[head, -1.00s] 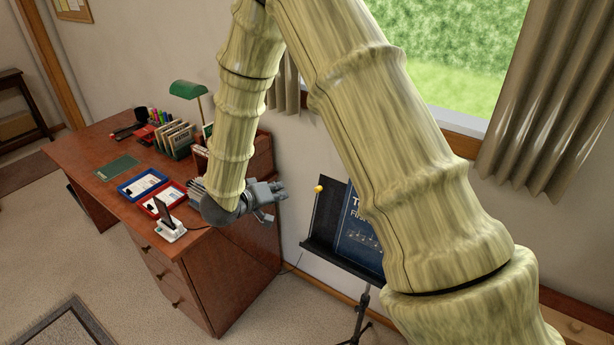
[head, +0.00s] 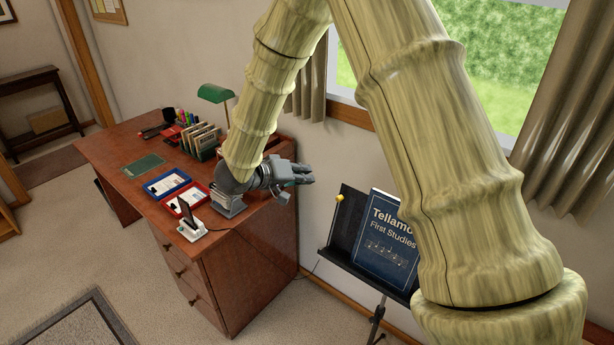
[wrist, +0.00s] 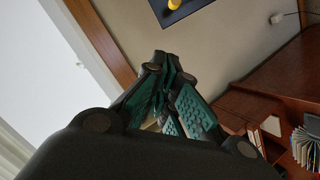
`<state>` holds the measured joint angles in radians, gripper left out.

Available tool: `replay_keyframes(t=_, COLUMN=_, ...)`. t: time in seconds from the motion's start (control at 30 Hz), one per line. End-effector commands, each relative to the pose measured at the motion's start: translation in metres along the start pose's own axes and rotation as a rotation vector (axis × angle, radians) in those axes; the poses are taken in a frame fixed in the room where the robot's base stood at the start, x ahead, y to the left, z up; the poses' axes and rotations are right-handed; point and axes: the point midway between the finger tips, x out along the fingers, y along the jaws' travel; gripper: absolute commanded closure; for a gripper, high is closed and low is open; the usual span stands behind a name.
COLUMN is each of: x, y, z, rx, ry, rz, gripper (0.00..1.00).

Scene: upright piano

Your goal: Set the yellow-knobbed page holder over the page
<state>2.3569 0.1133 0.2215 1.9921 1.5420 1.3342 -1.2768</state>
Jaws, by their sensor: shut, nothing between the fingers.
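The page holder's yellow knob (head: 339,198) stands at the upper left of the black music stand (head: 343,228). Its thin stem runs down toward the stand's ledge. A dark blue book (head: 385,238), lettered "Tellamo First Studies", rests on the stand; my arm hides its right part. My gripper (head: 306,174) is shut and empty, left of the knob and a little higher in the picture, apart from it. In the wrist view my shut fingers (wrist: 165,66) point toward the knob (wrist: 174,4), which shows at the top edge against a dark panel.
The wooden desk (head: 250,265) stands left of the stand. It carries a white dock (head: 191,230), a red tray (head: 186,200), a blue tray (head: 167,184) and a green lamp (head: 215,93). The window and curtain are behind my arm. Carpet is open in front.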

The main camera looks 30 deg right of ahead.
Motion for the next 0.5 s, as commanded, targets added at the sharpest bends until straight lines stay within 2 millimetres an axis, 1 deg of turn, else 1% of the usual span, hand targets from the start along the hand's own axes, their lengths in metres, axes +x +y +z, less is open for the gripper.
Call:
replay_keyframes(t=0.1, x=0.019, y=0.002, z=-0.001, rx=-0.001, ry=-0.003, rz=0.001, gripper=1.00)
replay_keyframes(t=0.47, x=0.079, y=0.002, z=-0.001, rx=-0.002, ry=-0.003, rz=0.001, gripper=1.00)
replay_keyframes(t=0.5, x=0.078, y=0.002, z=0.007, rx=-0.005, ry=-0.002, rz=0.000, gripper=1.00)
